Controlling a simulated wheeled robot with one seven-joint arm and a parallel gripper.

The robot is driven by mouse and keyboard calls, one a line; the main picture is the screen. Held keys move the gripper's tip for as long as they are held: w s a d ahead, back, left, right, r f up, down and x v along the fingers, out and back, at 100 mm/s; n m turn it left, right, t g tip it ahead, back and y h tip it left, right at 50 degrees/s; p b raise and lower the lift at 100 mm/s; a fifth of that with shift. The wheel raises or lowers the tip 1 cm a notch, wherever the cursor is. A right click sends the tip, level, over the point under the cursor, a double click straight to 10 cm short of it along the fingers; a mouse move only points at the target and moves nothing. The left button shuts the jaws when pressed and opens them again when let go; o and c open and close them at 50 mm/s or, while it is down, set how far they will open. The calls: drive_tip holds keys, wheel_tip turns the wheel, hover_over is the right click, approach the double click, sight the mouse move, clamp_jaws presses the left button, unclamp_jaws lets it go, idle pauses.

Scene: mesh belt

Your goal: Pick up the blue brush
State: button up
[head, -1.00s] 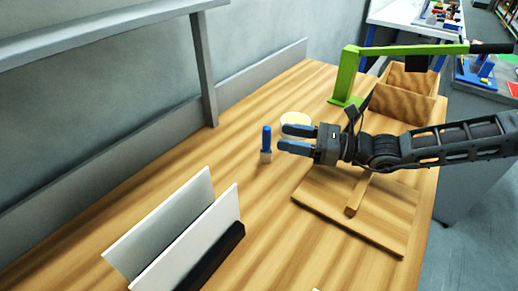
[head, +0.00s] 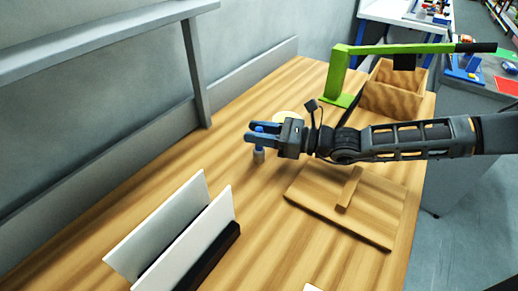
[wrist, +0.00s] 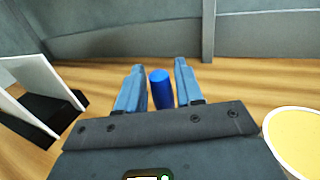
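In the head view my gripper (head: 261,133) reaches in from the right at the height of the handle. The fingers are open around the brush, and they partly hide the handle in the head view.
A round yellowish dish (wrist: 298,140) is close to the right of my gripper in the wrist view. White upright panels in a dark holder (head: 190,238) stand at the front left. A wooden board (head: 350,205), a green press (head: 340,75) and a wooden box (head: 392,95) are to the right.

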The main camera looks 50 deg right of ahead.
clamp_jaws()
drive_tip(key=shift+r, duration=0.1)
